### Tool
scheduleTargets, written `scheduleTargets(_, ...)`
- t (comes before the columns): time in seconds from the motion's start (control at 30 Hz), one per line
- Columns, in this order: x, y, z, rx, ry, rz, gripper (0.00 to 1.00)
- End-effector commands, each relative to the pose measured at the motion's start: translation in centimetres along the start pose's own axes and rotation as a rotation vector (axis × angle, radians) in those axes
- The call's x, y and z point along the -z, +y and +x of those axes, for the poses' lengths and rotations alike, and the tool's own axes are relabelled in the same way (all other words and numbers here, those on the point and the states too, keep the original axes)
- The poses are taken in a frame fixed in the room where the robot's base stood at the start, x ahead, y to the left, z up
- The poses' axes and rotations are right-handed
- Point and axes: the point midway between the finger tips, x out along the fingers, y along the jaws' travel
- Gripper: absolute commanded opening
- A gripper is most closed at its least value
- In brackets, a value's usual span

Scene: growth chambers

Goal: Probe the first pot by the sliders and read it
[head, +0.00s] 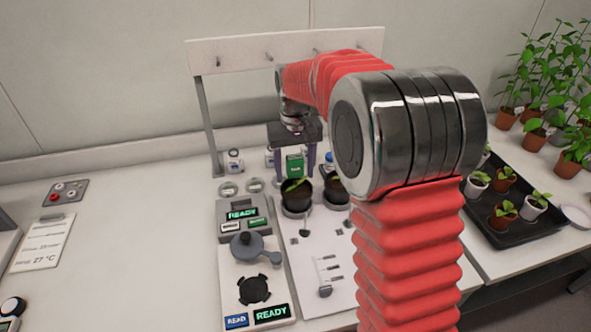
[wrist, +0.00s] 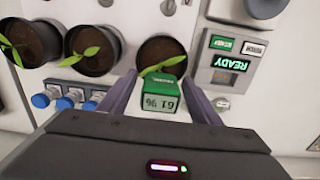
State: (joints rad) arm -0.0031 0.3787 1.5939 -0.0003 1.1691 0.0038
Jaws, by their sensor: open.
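A green probe (wrist: 158,98) with a small lit display stands at the rim of a dark pot (wrist: 160,55) holding a seedling, the pot closest to the READY panel. The display seems to read 61 %, but it is small and its angle makes this unsure. My gripper (wrist: 158,92) is open, its two purple fingers on either side of the probe with a gap at each side. In the head view the probe (head: 295,166) shows below my gripper (head: 294,158), behind that pot (head: 297,197). The sliders (head: 328,268) are on the white panel in front of the pots. The probe's tip is hidden.
A second pot (wrist: 94,48) and a third (wrist: 30,42) stand in the row. Blue-capped bottles (wrist: 70,98) are close by. A READY console (head: 240,218) and a round-knobbed lever (head: 247,245) stand left of the sliders. A seedling tray (head: 510,232) is at right. The left bench is mostly clear.

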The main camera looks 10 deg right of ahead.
Motion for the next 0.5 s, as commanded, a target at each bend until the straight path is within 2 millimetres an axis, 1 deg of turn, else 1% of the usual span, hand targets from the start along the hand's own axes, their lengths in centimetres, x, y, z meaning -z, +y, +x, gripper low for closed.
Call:
scheduleTargets(0.17,0.0,0.0,-0.3,0.0,0.0,0.0,0.58)
scheduleTargets(0.27,0.1,0.0,-1.0,0.0,0.002,0.0,0.58)
scheduleTargets(0.37,0.1,0.0,-2.1,0.0,0.003,0.0,0.58)
scheduleTargets(0.5,0.1,0.0,-4.4,0.0,0.004,0.0,0.58)
